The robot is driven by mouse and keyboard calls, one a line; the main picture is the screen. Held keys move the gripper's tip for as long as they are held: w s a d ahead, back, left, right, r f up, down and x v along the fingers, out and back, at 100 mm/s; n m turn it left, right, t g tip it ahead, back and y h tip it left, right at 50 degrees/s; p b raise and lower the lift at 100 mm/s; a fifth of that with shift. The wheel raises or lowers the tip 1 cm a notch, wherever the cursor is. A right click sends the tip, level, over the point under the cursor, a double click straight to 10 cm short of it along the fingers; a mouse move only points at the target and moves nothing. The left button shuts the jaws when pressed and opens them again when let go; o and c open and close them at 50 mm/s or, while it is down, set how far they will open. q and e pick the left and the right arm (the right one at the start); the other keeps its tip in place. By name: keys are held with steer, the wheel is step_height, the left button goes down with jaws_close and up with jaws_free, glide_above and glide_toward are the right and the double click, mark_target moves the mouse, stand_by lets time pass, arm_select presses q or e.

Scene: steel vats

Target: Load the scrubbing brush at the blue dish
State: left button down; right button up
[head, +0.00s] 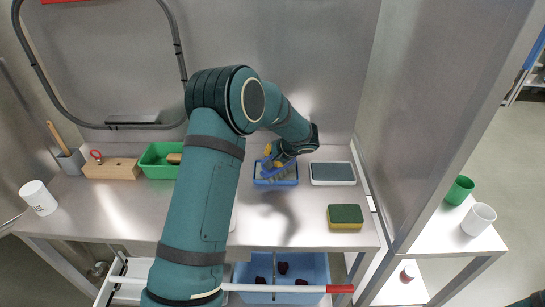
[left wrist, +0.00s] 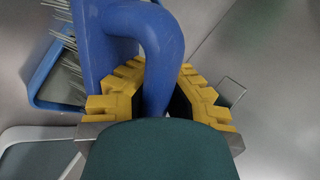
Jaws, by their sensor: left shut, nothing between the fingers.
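The blue dish (head: 290,182) stands on the steel bench below my left gripper, and its rim shows in the left wrist view (left wrist: 40,75). The scrubbing brush has a blue looped handle (left wrist: 155,35) and pale bristles (left wrist: 62,45) at the dish. In the head view the brush (head: 266,166) is small and partly covered. My left gripper (head: 274,152) is shut, with its yellow fingers right at the handle. The handle crosses the fingers in the left wrist view, and their tips are partly hidden behind it. My right gripper is not in view.
A white tray with a grey pad (head: 333,173) stands close right of the dish. A green and yellow sponge (head: 345,216) lies in front of it. A green bin (head: 155,160), a wooden block (head: 110,169) and a white mug (head: 38,198) are left. The bench front centre is clear.

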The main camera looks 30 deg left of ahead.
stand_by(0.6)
arm_select(q)
step_height(320, 180, up, 7)
steer(key=p, duration=0.3)
stand_by(0.5)
steer(key=shift+r, duration=0.1)
stand_by(0.6)
